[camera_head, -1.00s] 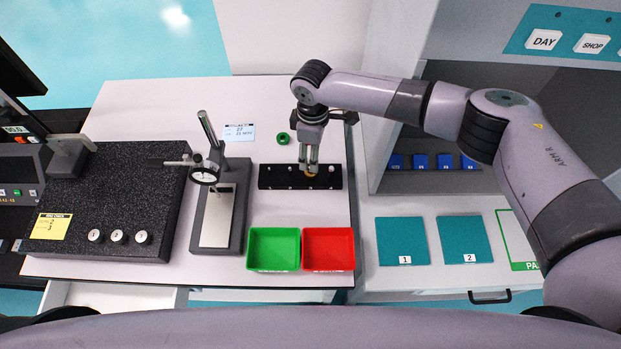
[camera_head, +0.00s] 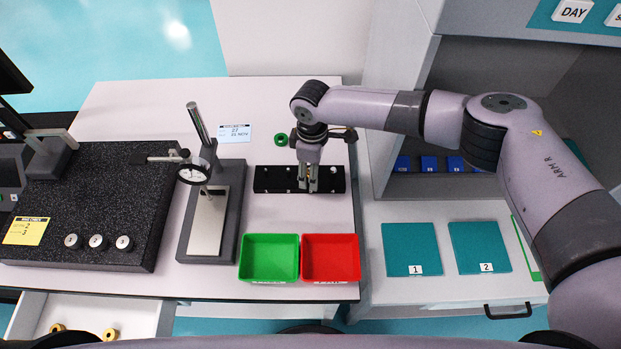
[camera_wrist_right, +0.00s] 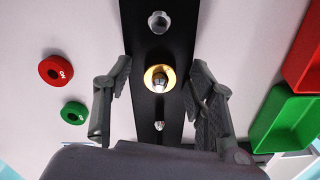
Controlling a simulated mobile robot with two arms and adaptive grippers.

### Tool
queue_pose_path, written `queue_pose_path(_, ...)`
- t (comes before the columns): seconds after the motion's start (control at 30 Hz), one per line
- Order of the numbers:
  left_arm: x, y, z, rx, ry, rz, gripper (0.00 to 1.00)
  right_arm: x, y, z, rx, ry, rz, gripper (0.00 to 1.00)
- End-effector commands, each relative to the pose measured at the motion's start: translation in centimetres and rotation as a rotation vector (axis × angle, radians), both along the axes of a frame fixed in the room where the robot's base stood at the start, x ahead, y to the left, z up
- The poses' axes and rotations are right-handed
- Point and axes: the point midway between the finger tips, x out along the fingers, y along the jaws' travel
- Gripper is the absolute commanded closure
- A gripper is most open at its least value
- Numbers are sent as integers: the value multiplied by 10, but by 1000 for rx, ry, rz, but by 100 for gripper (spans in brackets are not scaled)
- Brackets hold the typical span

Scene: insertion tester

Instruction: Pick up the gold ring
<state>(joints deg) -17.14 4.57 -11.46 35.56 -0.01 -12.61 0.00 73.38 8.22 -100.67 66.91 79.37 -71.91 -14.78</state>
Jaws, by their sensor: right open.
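The gold ring (camera_wrist_right: 151,78) sits around a silver peg on a black peg strip (camera_wrist_right: 137,20), seen in the right wrist view. The strip lies on the table in the head view (camera_head: 273,179). In the head view the fingers mostly hide the ring. My left gripper is not in view.
A green ring (camera_head: 282,139) lies behind the strip; a red ring (camera_wrist_right: 56,69) shows in the wrist view. Green (camera_head: 269,258) and red (camera_head: 331,258) bins stand in front. A dial gauge stand (camera_head: 235,190) is left. An open drawer (camera_head: 85,312) holds gold rings.

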Motion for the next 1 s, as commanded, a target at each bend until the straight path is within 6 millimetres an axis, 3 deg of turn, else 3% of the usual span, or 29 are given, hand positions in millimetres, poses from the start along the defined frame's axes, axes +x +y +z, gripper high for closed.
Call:
queue_pose_path(0.17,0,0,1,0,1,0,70,0,0,1,1,0,0,49)
queue_pose_path(0.9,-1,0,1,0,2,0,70,0,0,1,0,0,-1,98)
queue_pose_path(1.0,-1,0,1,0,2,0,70,0,0,1,1,0,-1,100)
